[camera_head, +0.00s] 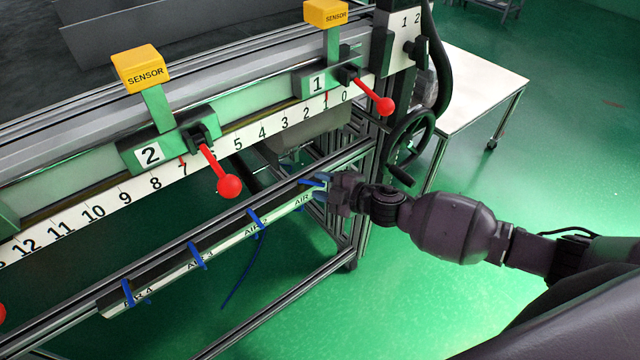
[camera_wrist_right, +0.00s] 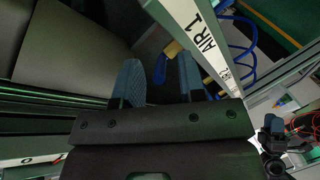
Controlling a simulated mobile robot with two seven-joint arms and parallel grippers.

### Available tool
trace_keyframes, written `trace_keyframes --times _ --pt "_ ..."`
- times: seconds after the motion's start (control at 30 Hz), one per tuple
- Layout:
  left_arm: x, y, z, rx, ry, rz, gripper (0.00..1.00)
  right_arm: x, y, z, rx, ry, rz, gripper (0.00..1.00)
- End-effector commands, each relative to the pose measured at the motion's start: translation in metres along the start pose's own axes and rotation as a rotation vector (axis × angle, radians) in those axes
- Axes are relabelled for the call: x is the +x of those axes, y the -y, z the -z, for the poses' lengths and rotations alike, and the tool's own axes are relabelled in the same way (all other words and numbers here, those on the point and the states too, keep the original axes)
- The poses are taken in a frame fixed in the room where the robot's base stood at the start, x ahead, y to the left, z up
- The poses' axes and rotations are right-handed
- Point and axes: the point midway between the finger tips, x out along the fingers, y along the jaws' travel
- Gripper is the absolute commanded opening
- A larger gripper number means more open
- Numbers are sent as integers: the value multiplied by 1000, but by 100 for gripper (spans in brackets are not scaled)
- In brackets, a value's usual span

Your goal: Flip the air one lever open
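The air one lever (camera_head: 312,182) is a small blue lever at the right end of the valve strip, by the label AIR 1. My right gripper (camera_head: 326,187) is right at it, coming from the right; its fingers partly hide the area. In the right wrist view the blue-padded fingers of my right gripper (camera_wrist_right: 160,80) stand apart, beside the white AIR 1 label strip (camera_wrist_right: 205,38). A brass-coloured fitting (camera_wrist_right: 173,48) shows beyond the gap. A dark blue-tipped shape (camera_wrist_right: 275,130), perhaps my left gripper, shows at lower right.
More blue levers, such as the AIR 2 lever (camera_head: 256,220), line the strip (camera_head: 225,240) to the left. Above are a ruler rail and red-knobbed handles (camera_head: 229,186). A handwheel (camera_head: 410,135) and white table (camera_head: 480,85) stand right. Blue hoses (camera_wrist_right: 240,45) hang near the strip.

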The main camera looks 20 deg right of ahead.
Motion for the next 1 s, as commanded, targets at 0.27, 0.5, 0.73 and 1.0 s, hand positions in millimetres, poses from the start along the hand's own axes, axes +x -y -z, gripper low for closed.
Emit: trace_keyframes --times 0.27,0.5,0.73,1.0 --pt "2 -1 2 -1 -4 -1 43 9 0 0 -1 0 0 37" --pt "2 -1 2 -1 -4 -1 43 9 0 0 -1 0 0 25" --pt "1 -1 0 -1 -1 -1 43 9 0 0 -1 0 0 0" --pt "-3 0 1 -3 3 1 43 8 0 2 6 23 -16 0"
